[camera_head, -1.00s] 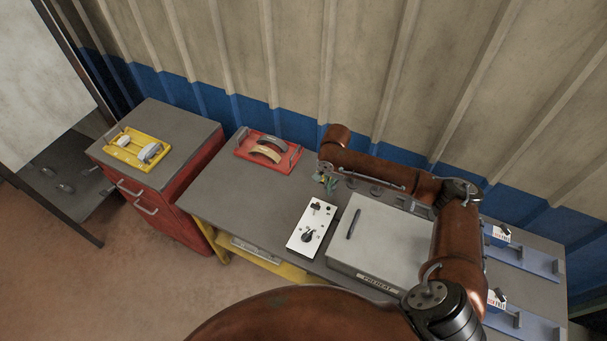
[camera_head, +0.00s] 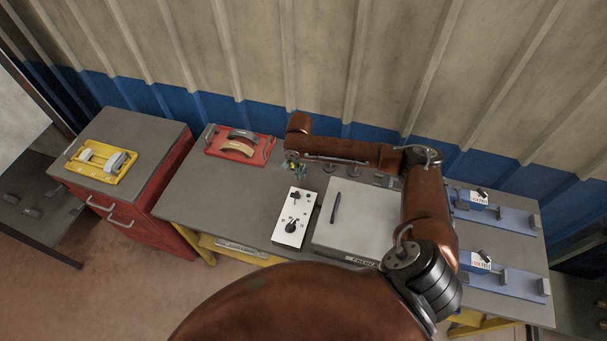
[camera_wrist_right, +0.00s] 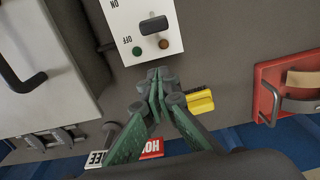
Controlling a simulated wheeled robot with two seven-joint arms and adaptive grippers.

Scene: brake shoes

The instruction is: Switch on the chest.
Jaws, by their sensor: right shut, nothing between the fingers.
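The chest (camera_head: 365,215) is a pale grey box with a closed lid, a dark bar handle and a "PREHEAT" label on its front. A white control panel (camera_head: 285,232) lies left of it, with a black dial and a switch. In the right wrist view, the dark switch (camera_wrist_right: 154,25) sits between "ON" and "OFF" marks, with green and brown buttons or lamps beside it. My right gripper (camera_wrist_right: 160,80) is shut and empty, its tips just off the panel's edge by that switch. In the head view, it (camera_head: 299,174) is small beyond the panel's far end. My left gripper is not in view.
A red tray (camera_head: 218,151) with curved brake shoes lies at the table's far left. A yellow tray (camera_head: 82,167) is on the red cabinet. Blue fixtures (camera_head: 510,275) stand on the right. Coloured tags (camera_wrist_right: 150,149) and a yellow block (camera_wrist_right: 200,101) are near my fingers.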

